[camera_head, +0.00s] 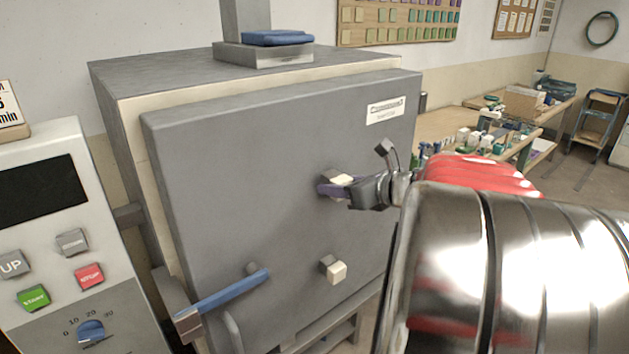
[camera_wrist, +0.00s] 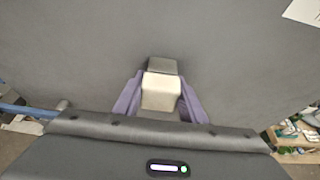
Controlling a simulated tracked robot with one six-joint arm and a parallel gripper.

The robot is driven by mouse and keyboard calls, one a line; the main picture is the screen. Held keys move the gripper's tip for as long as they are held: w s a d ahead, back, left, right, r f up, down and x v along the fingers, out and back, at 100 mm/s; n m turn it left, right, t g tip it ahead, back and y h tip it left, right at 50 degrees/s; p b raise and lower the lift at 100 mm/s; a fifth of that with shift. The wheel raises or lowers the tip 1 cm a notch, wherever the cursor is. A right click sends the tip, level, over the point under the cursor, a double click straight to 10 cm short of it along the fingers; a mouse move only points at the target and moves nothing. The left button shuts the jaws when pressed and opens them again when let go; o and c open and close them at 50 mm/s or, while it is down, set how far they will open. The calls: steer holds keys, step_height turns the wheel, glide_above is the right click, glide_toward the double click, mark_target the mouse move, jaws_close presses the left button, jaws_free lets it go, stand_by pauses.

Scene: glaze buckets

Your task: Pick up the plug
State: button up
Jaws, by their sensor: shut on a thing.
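A cream-white plug (camera_head: 342,178) is at the upper part of the grey kiln door. My gripper (camera_head: 336,187) reaches in from the right and is shut on this plug. In the wrist view the plug (camera_wrist: 160,90) sits between the two purple fingers of my gripper (camera_wrist: 160,95), with a dark grey block just beyond it against the door. I cannot tell how far the plug sits in its hole. A second cream plug (camera_head: 338,272) sticks out of the door lower down, apart from my gripper.
The kiln door (camera_head: 240,180) fills the middle, with a blue handle (camera_head: 225,292) at its lower left. A control panel (camera_head: 70,230) with buttons and a dial stands at the left. A cluttered workbench (camera_head: 455,125) is behind at the right. A blue item (camera_head: 277,38) lies atop the kiln.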

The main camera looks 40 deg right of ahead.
steer(key=shift+c, duration=0.5)
steer(key=shift+s+r, duration=0.1)
steer(key=shift+s, duration=0.25)
steer(key=s, duration=1.7)
steer(key=shift+s+d, duration=0.15)
steer(key=shift+d, duration=0.1)
steer(key=shift+s, duration=0.2)
steer(key=s, duration=0.8)
steer(key=shift+d, duration=0.15)
stand_by(1.1)
